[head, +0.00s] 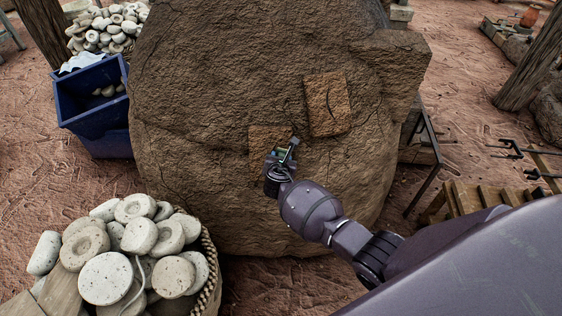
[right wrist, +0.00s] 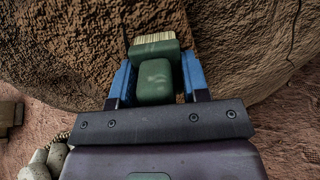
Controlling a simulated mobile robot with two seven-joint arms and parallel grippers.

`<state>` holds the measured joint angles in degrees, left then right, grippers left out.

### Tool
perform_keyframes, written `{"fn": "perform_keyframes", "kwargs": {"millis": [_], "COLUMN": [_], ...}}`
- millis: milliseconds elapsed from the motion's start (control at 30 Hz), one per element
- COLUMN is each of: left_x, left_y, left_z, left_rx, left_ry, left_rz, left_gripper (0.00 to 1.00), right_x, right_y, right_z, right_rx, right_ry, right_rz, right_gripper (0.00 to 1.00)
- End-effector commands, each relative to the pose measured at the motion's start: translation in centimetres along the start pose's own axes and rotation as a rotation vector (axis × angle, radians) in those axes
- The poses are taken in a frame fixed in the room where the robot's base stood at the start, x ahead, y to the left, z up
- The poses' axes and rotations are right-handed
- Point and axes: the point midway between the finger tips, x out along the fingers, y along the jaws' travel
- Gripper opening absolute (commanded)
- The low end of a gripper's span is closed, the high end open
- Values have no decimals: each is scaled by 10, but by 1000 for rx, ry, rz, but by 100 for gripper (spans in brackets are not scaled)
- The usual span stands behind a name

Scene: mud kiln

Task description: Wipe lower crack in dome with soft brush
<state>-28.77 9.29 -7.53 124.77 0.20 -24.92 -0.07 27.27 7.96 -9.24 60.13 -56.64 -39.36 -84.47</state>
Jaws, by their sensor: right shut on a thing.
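The brown mud dome (head: 230,70) fills the middle of the head view. Two square, lighter patches sit on its face: an upper right patch (head: 327,104) with a dark crack line and a lower left patch (head: 262,138), partly hidden by my gripper. My right gripper (head: 282,158) is at the lower patch, shut on the soft brush. In the right wrist view the brush (right wrist: 154,80) has a green handle between blue fingers, and its pale bristles (right wrist: 154,38) point at the dome surface (right wrist: 225,40). I cannot tell whether the bristles touch it. My left gripper is not in view.
A basket (head: 211,262) of round pale stone pieces (head: 105,278) stands at the lower left. A blue bin (head: 92,105) stands left of the dome. A wooden rack (head: 470,198) and a metal-legged stand (head: 425,170) are at the right. Reddish ground lies between.

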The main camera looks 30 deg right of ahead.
Motion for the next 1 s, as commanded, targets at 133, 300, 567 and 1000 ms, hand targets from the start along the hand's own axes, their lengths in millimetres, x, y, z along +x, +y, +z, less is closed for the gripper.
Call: {"fn": "perform_keyframes", "kwargs": {"millis": [133,300,567,1000], "left_x": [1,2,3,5], "left_y": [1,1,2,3], "left_z": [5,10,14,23], "left_rx": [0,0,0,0], "left_ry": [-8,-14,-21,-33], "left_rz": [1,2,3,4], "left_gripper": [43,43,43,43], "right_x": [1,1,2,0], "right_y": [8,21,35,58], "right_z": [-5,-8,-10,-16], "right_rx": [-2,-2,-2,-1], "right_ry": [3,2,1,1], "right_rz": [0,3,3,3], "right_gripper": [23,23,23,23]}}
